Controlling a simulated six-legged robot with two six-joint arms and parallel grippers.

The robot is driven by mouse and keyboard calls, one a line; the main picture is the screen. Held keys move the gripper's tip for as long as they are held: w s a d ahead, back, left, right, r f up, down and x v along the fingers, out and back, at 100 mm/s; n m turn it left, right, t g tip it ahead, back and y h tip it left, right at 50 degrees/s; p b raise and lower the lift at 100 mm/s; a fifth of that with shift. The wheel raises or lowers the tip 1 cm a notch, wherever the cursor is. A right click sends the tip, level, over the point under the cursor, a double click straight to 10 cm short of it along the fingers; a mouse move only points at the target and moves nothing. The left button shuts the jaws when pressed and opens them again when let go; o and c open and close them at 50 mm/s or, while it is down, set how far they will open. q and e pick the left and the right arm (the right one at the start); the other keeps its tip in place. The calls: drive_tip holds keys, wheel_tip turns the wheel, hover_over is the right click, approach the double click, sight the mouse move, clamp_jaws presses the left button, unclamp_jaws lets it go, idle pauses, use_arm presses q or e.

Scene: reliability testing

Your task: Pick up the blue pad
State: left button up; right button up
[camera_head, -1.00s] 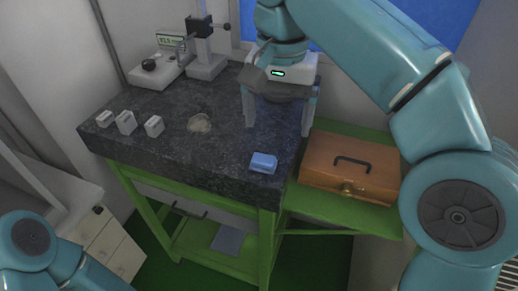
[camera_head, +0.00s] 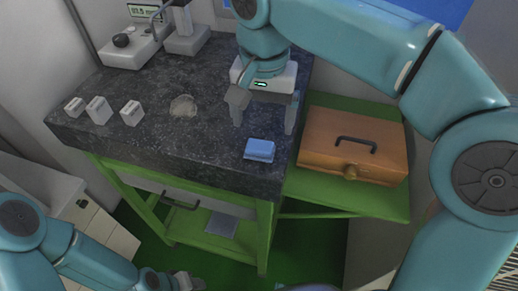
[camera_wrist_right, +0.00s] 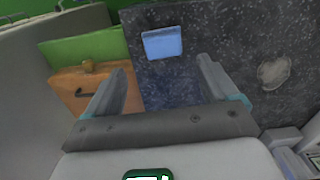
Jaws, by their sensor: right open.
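The blue pad (camera_head: 259,150) is a small light-blue block lying on the dark stone worktop (camera_head: 150,150), near its front right corner. My right gripper (camera_head: 263,126) is open and empty above the worktop, behind the pad in the head view. In the right wrist view the pad (camera_wrist_right: 162,43) shows beyond the gap between the open fingers (camera_wrist_right: 162,67), apart from both. Part of my left arm shows at the lower left of the head view, with what looks like its gripper (camera_head: 186,281) at the bottom edge; its jaws are unclear.
Several small white blocks (camera_head: 97,110) stand at the worktop's left, near a clear round piece (camera_head: 183,106). A measuring device (camera_head: 130,48) stands at the back. An orange-brown case (camera_head: 352,145) sits on the green side shelf, right of the pad. The worktop around the pad is clear.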

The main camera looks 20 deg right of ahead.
sight(260, 146)
drive_tip(key=shift+s+a+f, duration=0.25)
drive_tip(key=shift+s+f, duration=0.15)
drive_tip(key=shift+f, duration=0.05)
drive_tip(key=shift+s+f, duration=0.1)
drive_tip(key=shift+f, duration=0.05)
drive_tip(key=f, duration=0.2)
drive_tip(key=w+f, duration=0.1)
drive_tip(key=f, duration=0.2)
drive_tip(key=shift+a, duration=0.1)
drive_tip(key=shift+s+a+f, duration=0.1)
drive_tip(key=shift+s+f, duration=0.05)
drive_tip(key=shift+s, duration=0.05)
drive_tip(key=shift+w+d+f, duration=0.15)
drive_tip(key=shift+w+d, duration=0.05)
drive_tip(key=shift+w, duration=0.15)
drive_tip(key=shift+c, duration=1)
drive_tip(key=c, duration=0.5)
drive_tip(key=shift+s+a, duration=0.15)
drive_tip(key=shift+s, duration=0.15)
drive_tip(key=c, duration=0.3)
